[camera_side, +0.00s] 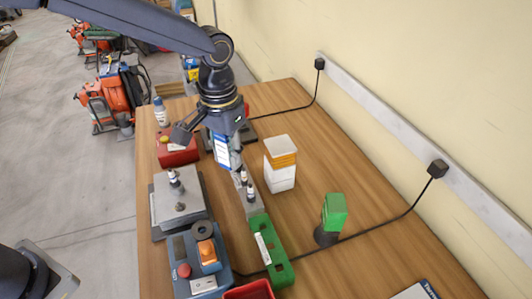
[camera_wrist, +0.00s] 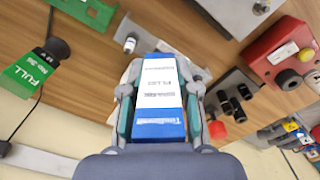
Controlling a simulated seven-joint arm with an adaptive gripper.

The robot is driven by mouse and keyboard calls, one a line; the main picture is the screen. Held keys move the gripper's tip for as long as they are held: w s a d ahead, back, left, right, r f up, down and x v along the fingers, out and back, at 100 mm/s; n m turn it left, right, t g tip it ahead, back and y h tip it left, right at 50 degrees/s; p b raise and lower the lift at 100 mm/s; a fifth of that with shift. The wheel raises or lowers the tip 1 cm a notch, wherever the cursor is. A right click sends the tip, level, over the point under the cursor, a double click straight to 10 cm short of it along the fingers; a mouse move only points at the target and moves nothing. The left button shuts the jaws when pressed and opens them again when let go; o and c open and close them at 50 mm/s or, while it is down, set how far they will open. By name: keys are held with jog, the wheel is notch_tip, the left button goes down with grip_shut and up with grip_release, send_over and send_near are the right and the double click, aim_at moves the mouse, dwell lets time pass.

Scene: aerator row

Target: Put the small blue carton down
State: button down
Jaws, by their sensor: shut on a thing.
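The small blue carton (camera_wrist: 160,112), blue with a white label, is held upright-looking between the two fingers of my gripper (camera_wrist: 159,95) in the wrist view. In the side view my gripper (camera_side: 229,158) points down over the wooden table, and the carton (camera_side: 221,149) shows as a blue and white face at its fingers. I cannot tell how far the carton's lower end is from the table, as that end is hidden.
A white stack with an orange band (camera_side: 281,160) stands just right of my gripper. A grey block with small bottles (camera_side: 253,207) is close in front. A red box (camera_side: 177,153), a grey plate (camera_side: 191,214), a green holder (camera_side: 272,252) and a green-topped item (camera_side: 334,212) stand around. Bare table lies right.

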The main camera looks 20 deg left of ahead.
jog(key=w+a+n, duration=0.2)
jog(key=w+a, duration=0.1)
jog(key=a, duration=0.2)
jog(key=w+f, duration=0.1)
jog(key=w, duration=0.1)
jog(key=w+d+f, duration=0.1)
jog(key=w, duration=0.1)
jog(key=w+d+f, duration=0.1)
jog(key=w+f, duration=0.1)
jog(key=w, duration=0.1)
jog(key=shift+w, duration=0.1)
send_over(258, 159)
jog(key=f, duration=0.5)
jog(key=shift+s+f, duration=0.3)
jog(key=shift+f, duration=0.05)
jog(key=shift+w+f, duration=0.15)
jog(key=shift+f, duration=0.05)
jog(key=shift+w+f, duration=0.1)
jog(key=shift+f, duration=1.55)
jog(key=shift+f, duration=0.1)
jog(key=c, duration=0.9)
grip_release()
jog(key=shift+o, duration=0.2)
